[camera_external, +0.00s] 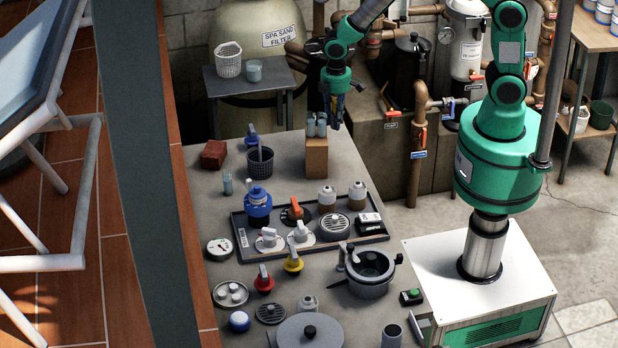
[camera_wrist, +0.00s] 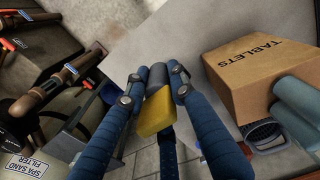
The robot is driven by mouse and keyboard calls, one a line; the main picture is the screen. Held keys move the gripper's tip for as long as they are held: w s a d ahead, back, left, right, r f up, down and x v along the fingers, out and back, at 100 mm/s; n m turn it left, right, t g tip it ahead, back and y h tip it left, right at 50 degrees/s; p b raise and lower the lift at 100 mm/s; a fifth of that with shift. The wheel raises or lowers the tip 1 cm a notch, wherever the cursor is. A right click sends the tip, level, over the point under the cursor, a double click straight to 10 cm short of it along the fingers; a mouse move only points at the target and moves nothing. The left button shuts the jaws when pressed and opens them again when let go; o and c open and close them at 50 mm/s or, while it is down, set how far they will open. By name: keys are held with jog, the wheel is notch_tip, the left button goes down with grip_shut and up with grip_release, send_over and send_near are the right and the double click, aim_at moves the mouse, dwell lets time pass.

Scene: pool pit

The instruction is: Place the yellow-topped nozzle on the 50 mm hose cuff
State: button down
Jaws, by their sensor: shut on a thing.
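My gripper (camera_external: 336,112) hangs above the back edge of the grey table, just right of a cardboard box. In the wrist view, its blue fingers (camera_wrist: 154,88) are closed around a piece with a yellow wedge-shaped part (camera_wrist: 154,114) and a dark grey round part (camera_wrist: 157,76), which I take for the yellow-topped nozzle. In the external view the held piece is mostly hidden by the fingers. I cannot tell for sure which thing is the 50 mm hose cuff; a short grey tube (camera_external: 391,336) stands at the table's front edge.
The cardboard box (camera_external: 317,158) carries small bottles (camera_external: 316,124) close to my gripper; it reads TABLETS in the wrist view (camera_wrist: 262,72). A dark tray (camera_external: 376,239) holds several fittings. A yellow fitting (camera_external: 293,262), a red fitting (camera_external: 264,283) and a grey pot (camera_external: 369,285) stand in front.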

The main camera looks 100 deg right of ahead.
notch_tip(320, 180, up, 18)
jog(key=w+a+r+n+p, duration=0.1)
jog(key=w+a+n+p, duration=0.4)
jog(key=a, duration=1)
jog(key=w+a+r+n+p, duration=0.1)
jog(key=w+a+n+p, duration=0.1)
jog(key=w+a, duration=0.9)
jog(key=s+a+n+p, duration=0.2)
jog(key=s+a+n, duration=0.1)
jog(key=a, duration=1.5)
jog(key=s+a+f+n+p, duration=0.15)
jog(key=s+a, duration=0.35)
jog(key=a, duration=0.7)
jog(key=s+a+n+p, duration=0.3)
jog(key=s+a, duration=0.2)
jog(key=a, duration=0.6)
jog(key=s+a+n+p, duration=0.2)
jog(key=s+a+n, duration=0.15)
jog(key=a, duration=0.85)
notch_tip(320, 180, down, 12)
jog(key=s, duration=0.1)
jog(key=shift+r+m+t, duration=0.25)
jog(key=shift+m+t, duration=0.05)
jog(key=shift+m, duration=0.1)
jog(key=shift+a, duration=0.1)
